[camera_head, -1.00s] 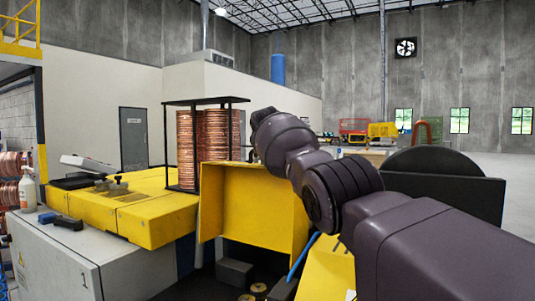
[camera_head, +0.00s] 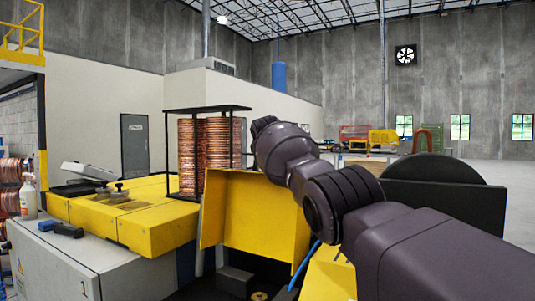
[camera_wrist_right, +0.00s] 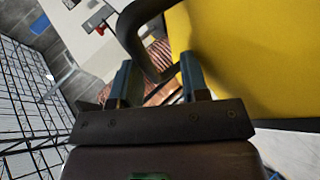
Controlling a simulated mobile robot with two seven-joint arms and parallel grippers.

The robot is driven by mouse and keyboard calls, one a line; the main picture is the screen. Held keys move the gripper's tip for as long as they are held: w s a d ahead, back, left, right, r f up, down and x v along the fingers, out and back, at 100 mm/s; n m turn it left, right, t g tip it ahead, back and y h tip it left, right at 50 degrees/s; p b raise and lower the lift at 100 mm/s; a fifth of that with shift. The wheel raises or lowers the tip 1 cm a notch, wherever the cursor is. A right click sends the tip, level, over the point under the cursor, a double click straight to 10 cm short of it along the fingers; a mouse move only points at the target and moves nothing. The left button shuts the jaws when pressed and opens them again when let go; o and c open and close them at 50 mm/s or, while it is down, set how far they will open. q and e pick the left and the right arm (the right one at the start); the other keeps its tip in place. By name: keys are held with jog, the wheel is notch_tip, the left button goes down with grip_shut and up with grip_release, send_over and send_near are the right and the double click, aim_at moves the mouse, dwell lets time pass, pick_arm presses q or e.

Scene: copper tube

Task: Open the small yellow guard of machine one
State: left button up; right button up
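In the head view a yellow guard (camera_head: 255,218) of folded sheet stands up at the middle of the machine, with a dark interior showing below it. My right arm reaches over from the right, and its gripper is hidden there behind the arm and guard. In the right wrist view a yellow panel (camera_wrist_right: 250,55) fills the upper right, with a dark curved handle (camera_wrist_right: 136,38) beside it. My right gripper (camera_wrist_right: 156,78) has its two fingers spread apart, with the handle's bend near and between the tips. Contact cannot be told. My left gripper is out of view.
A grey cabinet (camera_head: 85,265) with a yellow top section (camera_head: 140,215) stands at left, with a spray bottle (camera_head: 29,197) on it. Copper coils (camera_head: 187,157) in a black frame stand behind the guard. A dark rounded panel (camera_head: 435,170) is at right behind my arm.

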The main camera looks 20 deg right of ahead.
jog(key=shift+s+a+r+p, duration=0.2)
jog(key=shift+s+r+p, duration=0.75)
jog(key=shift+p, duration=0.6)
jog(key=shift+s+a+p, duration=0.15)
jog(key=shift+a+p, duration=0.05)
jog(key=shift+p, duration=0.65)
jog(key=shift+s+a, duration=0.1)
jog(key=shift+s, duration=0.05)
jog(key=shift+s+r, duration=0.1)
jog(key=shift+s, duration=0.15)
jog(key=shift+s+a+r, duration=0.15)
jog(key=shift+s+a, duration=0.05)
jog(key=shift+s, duration=0.1)
jog(key=v, duration=0.6)
jog(key=shift+r, duration=0.15)
